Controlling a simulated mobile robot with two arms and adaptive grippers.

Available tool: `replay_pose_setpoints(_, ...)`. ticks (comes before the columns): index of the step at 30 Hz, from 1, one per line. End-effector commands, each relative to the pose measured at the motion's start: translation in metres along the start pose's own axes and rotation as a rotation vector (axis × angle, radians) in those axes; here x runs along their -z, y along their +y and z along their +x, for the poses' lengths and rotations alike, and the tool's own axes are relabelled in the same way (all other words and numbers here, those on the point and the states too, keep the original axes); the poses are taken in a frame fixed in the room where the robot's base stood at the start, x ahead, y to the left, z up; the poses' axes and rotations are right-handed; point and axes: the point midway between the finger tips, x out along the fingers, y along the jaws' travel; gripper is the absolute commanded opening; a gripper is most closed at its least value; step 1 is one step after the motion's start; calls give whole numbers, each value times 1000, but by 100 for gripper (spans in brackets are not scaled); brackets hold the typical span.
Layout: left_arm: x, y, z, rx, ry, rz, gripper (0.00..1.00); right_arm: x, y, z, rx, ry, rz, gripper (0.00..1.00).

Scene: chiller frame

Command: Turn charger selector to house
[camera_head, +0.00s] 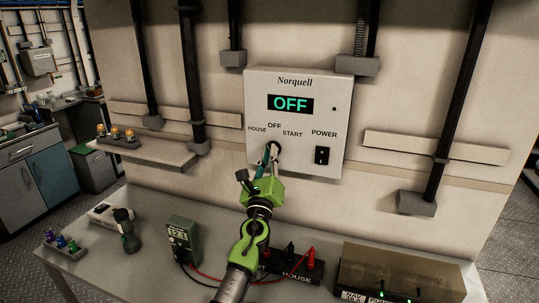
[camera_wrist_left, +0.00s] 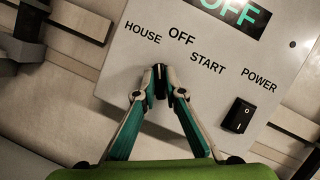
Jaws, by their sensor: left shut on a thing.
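The charger box (camera_head: 299,160), marked Norquell, hangs on the wall, and its display (camera_head: 290,104) reads OFF in green. Its selector knob (camera_wrist_left: 160,82) sits below the labels HOUSE, OFF and START. My left gripper (camera_head: 272,150) reaches up to the box. In the left wrist view its two fingertips (camera_wrist_left: 161,84) are shut on the dark selector knob, one on each side. The knob's top points roughly toward the OFF label. In the head view the fingers mostly hide the knob. My right gripper is not in view.
A black power switch (camera_head: 322,155) is right of the knob. The table (camera_head: 200,284) below holds a green meter (camera_head: 183,241), a dark hand tool (camera_head: 126,230), a terminal block marked HOUSE (camera_head: 296,268) and a clear-topped case (camera_head: 400,275). A shelf (camera_head: 150,152) is at left.

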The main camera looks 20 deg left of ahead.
Motion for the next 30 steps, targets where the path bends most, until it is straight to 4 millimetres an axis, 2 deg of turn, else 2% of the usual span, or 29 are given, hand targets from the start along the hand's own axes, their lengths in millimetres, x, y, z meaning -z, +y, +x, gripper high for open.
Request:
replay_pose_setpoints(9, -1, -1, 0, -107, 1, -255, 0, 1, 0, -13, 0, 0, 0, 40)
replay_pose_setpoints(19, 0, 0, 0, -117, 1, -280, 0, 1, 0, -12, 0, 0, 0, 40)
replay_pose_setpoints(21, 0, 0, 0, -117, 1, -280, 23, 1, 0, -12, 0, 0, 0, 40)
replay_pose_setpoints(22, 0, 0, 0, -117, 1, -280, 27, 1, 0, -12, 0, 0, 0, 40)
replay_pose_setpoints(30, 0, 0, 0, -116, 1, -278, 27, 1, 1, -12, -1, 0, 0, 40)
